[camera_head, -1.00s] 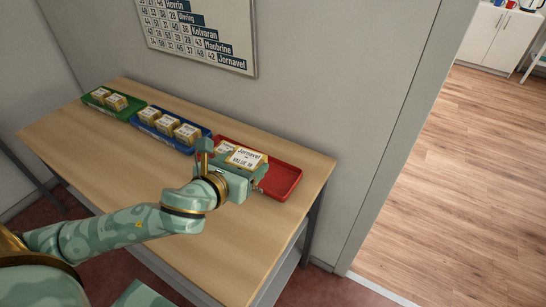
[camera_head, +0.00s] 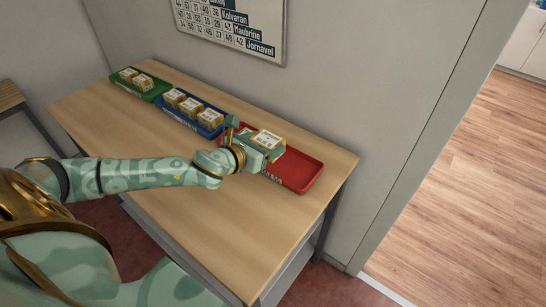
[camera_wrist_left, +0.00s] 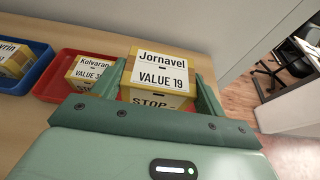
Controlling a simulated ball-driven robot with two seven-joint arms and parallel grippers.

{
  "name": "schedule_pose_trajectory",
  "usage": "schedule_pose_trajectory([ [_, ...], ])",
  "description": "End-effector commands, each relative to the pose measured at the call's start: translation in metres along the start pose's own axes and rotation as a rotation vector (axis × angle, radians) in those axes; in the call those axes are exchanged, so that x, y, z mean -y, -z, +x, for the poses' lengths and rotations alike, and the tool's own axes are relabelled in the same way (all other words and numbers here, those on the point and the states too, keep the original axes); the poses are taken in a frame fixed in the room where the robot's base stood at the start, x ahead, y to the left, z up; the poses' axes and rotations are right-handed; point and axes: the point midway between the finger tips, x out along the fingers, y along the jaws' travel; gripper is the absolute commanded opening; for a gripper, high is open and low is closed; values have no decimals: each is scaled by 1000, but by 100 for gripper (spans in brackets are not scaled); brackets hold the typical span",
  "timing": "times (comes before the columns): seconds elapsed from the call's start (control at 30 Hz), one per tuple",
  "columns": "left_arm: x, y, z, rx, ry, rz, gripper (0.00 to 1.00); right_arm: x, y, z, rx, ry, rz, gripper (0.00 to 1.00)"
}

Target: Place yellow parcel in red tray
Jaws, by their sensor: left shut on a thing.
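A yellow parcel (camera_head: 268,139) with a white label is held in my left gripper (camera_head: 266,148). In the left wrist view the label on the held parcel (camera_wrist_left: 160,72) reads "Jornavel VALUE 19", and it sits between both fingers. In the head view the parcel overlaps the back left part of the red tray (camera_head: 303,174); the gap beneath it cannot be judged. The red tray (camera_wrist_left: 46,82) also shows in the left wrist view, with another yellow parcel (camera_wrist_left: 90,70) labelled "Kolvaran" in it, left of the held one. My right gripper is out of view.
A blue tray (camera_head: 172,112) with several yellow parcels and a green tray (camera_head: 124,86) with two stand further left along the wooden counter (camera_head: 245,235). The wall is close behind the trays. The counter's front is clear apart from my arm.

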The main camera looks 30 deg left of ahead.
Motion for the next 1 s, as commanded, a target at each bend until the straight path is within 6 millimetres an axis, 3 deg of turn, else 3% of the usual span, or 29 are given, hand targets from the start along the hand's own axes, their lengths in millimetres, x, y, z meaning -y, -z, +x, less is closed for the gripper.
schedule_pose_trajectory([
  [0.1, -4, 17, 28, 0, -1, -3, 46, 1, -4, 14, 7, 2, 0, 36],
  [0.3, -8, 33, 56, 0, -1, 0, 46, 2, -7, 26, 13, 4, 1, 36],
  [0.53, -10, 40, 70, 1, 0, 0, 46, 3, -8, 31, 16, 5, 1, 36],
  [0.73, -10, 71, 81, -3, 0, -1, 46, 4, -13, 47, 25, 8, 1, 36],
  [1.0, -11, 68, 80, 0, 0, 1, 46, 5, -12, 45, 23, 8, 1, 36],
])
